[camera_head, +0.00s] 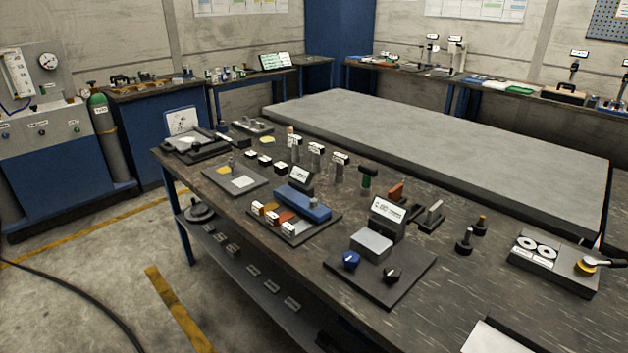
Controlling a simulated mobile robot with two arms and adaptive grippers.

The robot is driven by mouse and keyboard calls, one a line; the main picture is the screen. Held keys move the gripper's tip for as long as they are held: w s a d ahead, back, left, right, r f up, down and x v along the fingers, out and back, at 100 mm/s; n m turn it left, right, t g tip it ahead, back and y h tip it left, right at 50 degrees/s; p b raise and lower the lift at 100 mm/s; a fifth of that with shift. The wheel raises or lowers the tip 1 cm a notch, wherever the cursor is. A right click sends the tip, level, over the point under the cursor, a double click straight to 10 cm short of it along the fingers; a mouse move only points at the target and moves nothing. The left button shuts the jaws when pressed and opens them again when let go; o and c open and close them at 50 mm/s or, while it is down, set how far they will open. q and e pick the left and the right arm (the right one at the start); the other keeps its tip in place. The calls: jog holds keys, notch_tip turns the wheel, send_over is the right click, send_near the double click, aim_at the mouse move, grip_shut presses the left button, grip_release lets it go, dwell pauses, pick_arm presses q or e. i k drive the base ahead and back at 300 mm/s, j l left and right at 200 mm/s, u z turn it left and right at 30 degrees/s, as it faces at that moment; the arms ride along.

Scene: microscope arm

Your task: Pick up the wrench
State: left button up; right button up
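I cannot clearly make out a wrench. A small silver and dark tool-like piece (605,262) with a yellow round part lies at the right edge, on a dark box (550,270) with two white discs; I cannot tell if it is the wrench. The dark workbench (460,300) stands in front of me. Neither of my grippers shows in the head view.
A large grey slab (430,140) covers the bench's far side. A dark plate with a blue knob (351,260) and a grey block (371,244) sits mid-bench. A blue block (303,204), small bottles and labelled parts crowd the left.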

aim_at(318, 150)
jog(key=i+j+z, duration=0.1)
jog(key=i+j, duration=0.15)
jog(key=i+j+z, duration=0.1)
jog(key=j, duration=0.35)
jog(key=i+j, duration=0.3)
jog(key=i+j+z, duration=0.15)
jog(key=j, duration=0.3)
jog(key=i+j+z, duration=0.1)
jog(key=i+j, duration=0.2)
jog(key=j, duration=0.05)
